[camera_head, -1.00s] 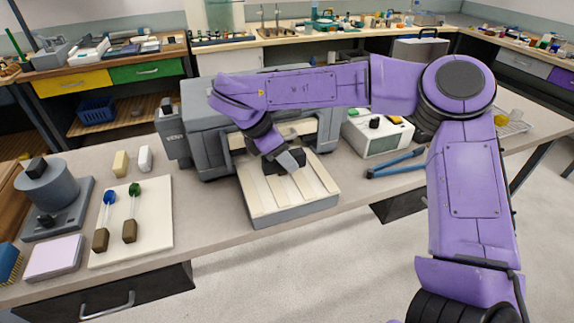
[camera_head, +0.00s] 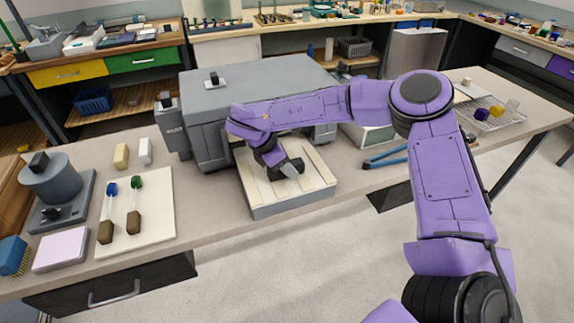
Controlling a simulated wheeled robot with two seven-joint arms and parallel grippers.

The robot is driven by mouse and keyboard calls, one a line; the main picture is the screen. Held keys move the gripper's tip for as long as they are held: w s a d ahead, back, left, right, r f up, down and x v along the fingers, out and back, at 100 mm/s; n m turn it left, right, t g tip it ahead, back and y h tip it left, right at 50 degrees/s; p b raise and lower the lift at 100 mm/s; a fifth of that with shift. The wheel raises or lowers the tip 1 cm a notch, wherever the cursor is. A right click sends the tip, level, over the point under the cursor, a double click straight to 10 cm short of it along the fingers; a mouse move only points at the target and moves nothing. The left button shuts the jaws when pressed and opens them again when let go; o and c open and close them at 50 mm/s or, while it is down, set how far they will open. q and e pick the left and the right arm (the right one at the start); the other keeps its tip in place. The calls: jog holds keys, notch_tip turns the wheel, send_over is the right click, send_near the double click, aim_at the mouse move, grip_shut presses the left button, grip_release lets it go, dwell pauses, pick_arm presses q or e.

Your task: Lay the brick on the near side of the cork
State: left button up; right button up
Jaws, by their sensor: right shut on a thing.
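My right gripper (camera_head: 289,169) is over the pale slatted bed (camera_head: 315,168) of the open tray in front of the grey machine. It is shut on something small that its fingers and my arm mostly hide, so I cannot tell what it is. A tan block (camera_head: 121,156) and a white block (camera_head: 145,151) stand side by side on the bench at the left, apart from the gripper. I cannot tell for sure which things are the brick and the cork. My left gripper is not in view.
A cream board (camera_head: 158,205) carries two dark-handled tools with blue and green tips. A grey machine (camera_head: 255,85) stands behind the tray. Blue-handled pliers (camera_head: 385,159) lie to the right. A wire rack (camera_head: 490,118) holds small coloured pieces.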

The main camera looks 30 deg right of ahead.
jog(key=o, duration=0.9)
jog(key=shift+f, duration=0.1)
jog(key=shift+c, duration=0.2)
jog(key=shift+r, duration=0.2)
jog(key=shift+r+p, duration=0.55)
jog(key=shift+p, duration=0.2)
jog(key=shift+w+a+r+b, duration=0.25)
jog(key=shift+a+b, duration=0.15)
jog(key=shift+b, duration=0.4)
jog(key=s+b+v, duration=0.1)
jog(key=b+v, duration=0.1)
jog(key=v, duration=0.8)
jog(key=shift+w+r, duration=0.25)
jog(key=shift+w, duration=0.1)
jog(key=shift+a, duration=0.1)
